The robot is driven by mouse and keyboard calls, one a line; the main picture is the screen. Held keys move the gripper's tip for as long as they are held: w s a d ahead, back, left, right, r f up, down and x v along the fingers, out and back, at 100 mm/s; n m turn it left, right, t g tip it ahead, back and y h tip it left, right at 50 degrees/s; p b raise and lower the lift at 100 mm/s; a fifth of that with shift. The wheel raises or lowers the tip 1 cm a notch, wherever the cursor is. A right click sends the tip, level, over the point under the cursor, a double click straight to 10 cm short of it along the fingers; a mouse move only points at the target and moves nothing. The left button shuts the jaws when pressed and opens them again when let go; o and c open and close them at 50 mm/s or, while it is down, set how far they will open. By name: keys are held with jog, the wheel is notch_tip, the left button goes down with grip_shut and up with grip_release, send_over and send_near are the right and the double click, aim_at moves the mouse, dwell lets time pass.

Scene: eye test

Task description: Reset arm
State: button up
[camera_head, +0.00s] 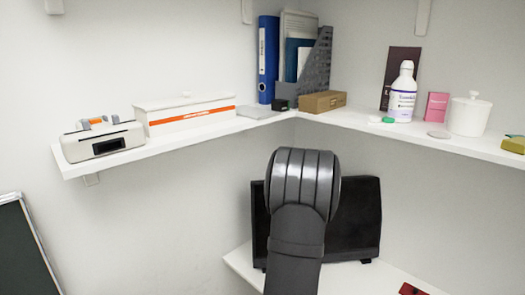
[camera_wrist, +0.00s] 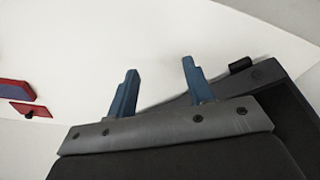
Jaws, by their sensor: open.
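My gripper (camera_wrist: 160,66) shows in the wrist view as two blue fingers spread apart, with nothing between them. It is over or near a white surface (camera_wrist: 190,30). In the head view my dark grey arm rises at the lower middle and hides my fingers. It stands in front of a black screen-like object (camera_head: 360,215) on a low white desk (camera_head: 375,280). A dark object (camera_wrist: 295,95), perhaps the same one, is close to the right of my gripper in the wrist view.
A red item (camera_head: 412,289) lies on the desk's front right. A white wall shelf (camera_head: 215,131) carries a label-printer-like device (camera_head: 100,140), a long white box (camera_head: 185,114), a blue binder (camera_head: 268,60), a wooden box (camera_head: 322,101), a white bottle (camera_head: 402,95) and a lidded jar (camera_head: 468,115).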

jog(key=shift+s+a+f+n, duration=0.1)
jog(key=shift+a+f+n, duration=0.1)
jog(key=shift+a, duration=0.35)
jog(key=shift+s+a+f+n, duration=0.1)
jog(key=shift+a+f, duration=0.15)
jog(key=shift+a, duration=0.35)
jog(key=shift+s+a+f+n, duration=0.1)
jog(key=shift+a+f, duration=0.1)
jog(key=shift+a, duration=0.35)
jog(key=o, duration=1.2)
jog(key=shift+c, duration=0.2)
jog(key=s+d+r+m+g, duration=0.1)
jog(key=s+d+r+m, duration=0.1)
jog(key=s+d+r, duration=0.45)
jog(key=s+d+r+m, duration=0.3)
jog(key=s+d, duration=0.4)
jog(key=d, duration=0.5)
jog(key=s+d+r+m+g, duration=0.1)
jog(key=s+d+r+m, duration=0.1)
jog(key=s+d+r, duration=0.45)
jog(key=f, duration=0.4)
jog(key=d+f, duration=0.1)
jog(key=f, duration=0.3)
jog(key=d+f, duration=0.1)
jog(key=f, duration=0.3)
jog(key=shift+s+d, duration=0.15)
jog(key=shift+s, duration=0.15)
jog(key=shift+r, duration=0.1)
